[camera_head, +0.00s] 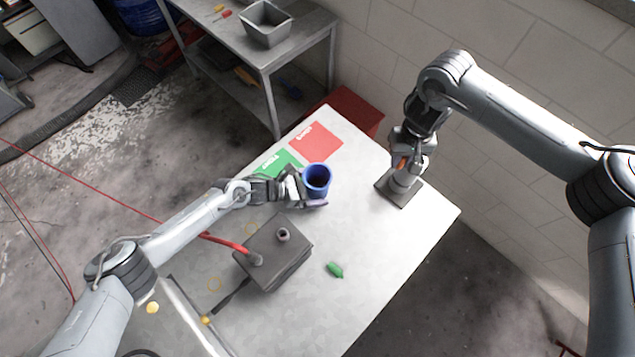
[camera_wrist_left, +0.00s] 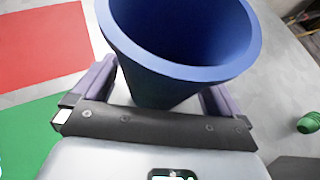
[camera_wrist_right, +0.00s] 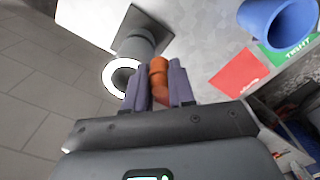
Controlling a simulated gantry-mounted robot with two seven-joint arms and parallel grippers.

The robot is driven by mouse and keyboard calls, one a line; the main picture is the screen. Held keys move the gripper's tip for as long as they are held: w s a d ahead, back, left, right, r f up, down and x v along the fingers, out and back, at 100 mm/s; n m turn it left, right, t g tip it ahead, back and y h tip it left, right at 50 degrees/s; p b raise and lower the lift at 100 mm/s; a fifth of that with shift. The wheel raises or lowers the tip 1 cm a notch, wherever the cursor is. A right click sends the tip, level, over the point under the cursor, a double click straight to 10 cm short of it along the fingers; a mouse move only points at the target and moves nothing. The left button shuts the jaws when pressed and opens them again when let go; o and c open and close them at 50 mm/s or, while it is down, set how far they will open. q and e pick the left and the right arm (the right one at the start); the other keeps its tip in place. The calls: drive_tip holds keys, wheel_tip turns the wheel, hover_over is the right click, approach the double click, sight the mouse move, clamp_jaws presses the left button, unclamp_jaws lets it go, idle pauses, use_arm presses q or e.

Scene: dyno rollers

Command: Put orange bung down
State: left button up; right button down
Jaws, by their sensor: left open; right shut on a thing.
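The orange bung (camera_wrist_right: 159,72) is between the fingers of my right gripper (camera_wrist_right: 160,85), which is shut on it. In the head view the bung (camera_head: 402,163) shows as a small orange patch at the right gripper (camera_head: 405,158), close to the grey post on a square base plate (camera_head: 388,190). The right wrist view shows the post's pale, open round top (camera_wrist_right: 121,76) just left of the fingers. My left gripper (camera_wrist_left: 160,95) is open, its fingers on either side of a blue cup (camera_wrist_left: 150,65). In the head view the cup (camera_head: 317,178) stands on the table beside the green card.
A red card (camera_head: 316,142) and a green card (camera_head: 279,163) lie on the white table (camera_head: 375,265). A grey box (camera_head: 272,262) with a red hose stands left of centre. A green bung (camera_head: 335,270) lies to its right. The table's front right is clear.

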use_arm(q)
drive_tip(key=shift+c, duration=0.2)
drive_tip(key=c, duration=0.7)
use_arm(e)
drive_tip(key=a+n, duration=0.5)
drive_tip(key=a, duration=1.4)
hover_over(318, 176)
drive_tip(key=s, duration=0.3)
drive_tip(key=shift+s+f, duration=0.1)
drive_tip(key=shift+f, duration=5.1)
